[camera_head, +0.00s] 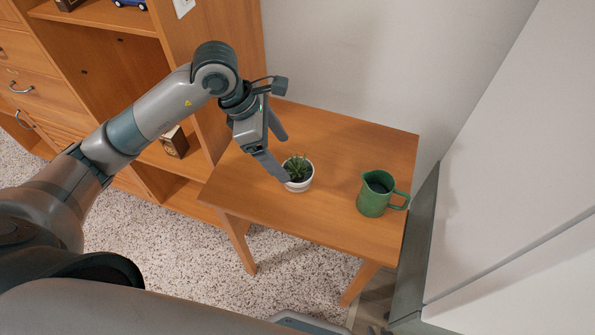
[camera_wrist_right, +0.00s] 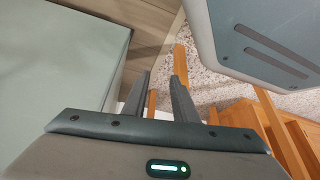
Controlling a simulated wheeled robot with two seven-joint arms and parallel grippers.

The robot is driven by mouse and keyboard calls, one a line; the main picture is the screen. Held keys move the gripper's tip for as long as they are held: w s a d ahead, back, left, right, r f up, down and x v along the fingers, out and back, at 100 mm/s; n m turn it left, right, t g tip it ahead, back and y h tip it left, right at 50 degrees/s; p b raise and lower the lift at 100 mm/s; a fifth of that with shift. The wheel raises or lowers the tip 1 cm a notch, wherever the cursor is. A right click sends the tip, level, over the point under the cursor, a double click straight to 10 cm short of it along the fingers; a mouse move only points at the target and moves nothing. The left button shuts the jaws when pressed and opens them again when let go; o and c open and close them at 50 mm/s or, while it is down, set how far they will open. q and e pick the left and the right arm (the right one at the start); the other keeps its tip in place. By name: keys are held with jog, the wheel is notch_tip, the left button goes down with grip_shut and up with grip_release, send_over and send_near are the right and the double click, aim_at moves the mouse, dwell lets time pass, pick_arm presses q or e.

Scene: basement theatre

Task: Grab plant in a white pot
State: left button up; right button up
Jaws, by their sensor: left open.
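The small green plant (camera_head: 298,165) stands upright in a white pot (camera_head: 300,186) on the wooden side table (camera_head: 340,150). My left gripper (camera_head: 285,159) is open just up and to the left of the pot, its fingers pointing down to the right. Its nearer finger overlaps the pot's left edge in the head view, and I cannot tell whether it touches. The other finger is behind and above the plant. My right gripper (camera_wrist_right: 160,75) shows only in the right wrist view, with its fingers apart and nothing between them, away from the plant.
A green pitcher (camera_head: 375,194) stands on the table to the right of the pot. A wooden shelf unit (camera_head: 110,70) is at the left, a pale wall behind, and a grey-white cabinet (camera_head: 510,170) at the right. Bare tabletop lies between pot and pitcher.

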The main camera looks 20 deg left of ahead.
aim_at(292, 166)
pick_arm(q)
jog(key=x, duration=0.4)
jog(key=shift+d+f, duration=0.1)
jog(key=shift+w+d+f+p, duration=0.15)
jog(key=shift+f+p, duration=0.15)
jog(key=shift+f, duration=0.2)
pick_arm(e)
jog(key=shift+w+a+r+t, duration=0.25)
jog(key=shift+w+a+t, duration=0.15)
jog(key=shift+w+a, duration=0.2)
pick_arm(q)
jog(key=shift+f, duration=0.1)
pick_arm(e)
jog(key=shift+s+d, duration=0.1)
jog(key=shift+s, duration=0.1)
pick_arm(q)
jog(key=shift+w+d+f, duration=0.1)
jog(key=shift+d+f, duration=0.05)
jog(key=shift+f, duration=0.1)
jog(key=shift+p+x, duration=0.75)
jog(key=shift+x, duration=1.45)
jog(key=shift+w, duration=0.15)
pick_arm(e)
jog(key=shift+w+a+r+t+y, duration=0.3)
jog(key=shift+w+a+r+t, duration=0.15)
jog(key=shift+a+r, duration=0.2)
pick_arm(q)
jog(key=c, duration=1.4)
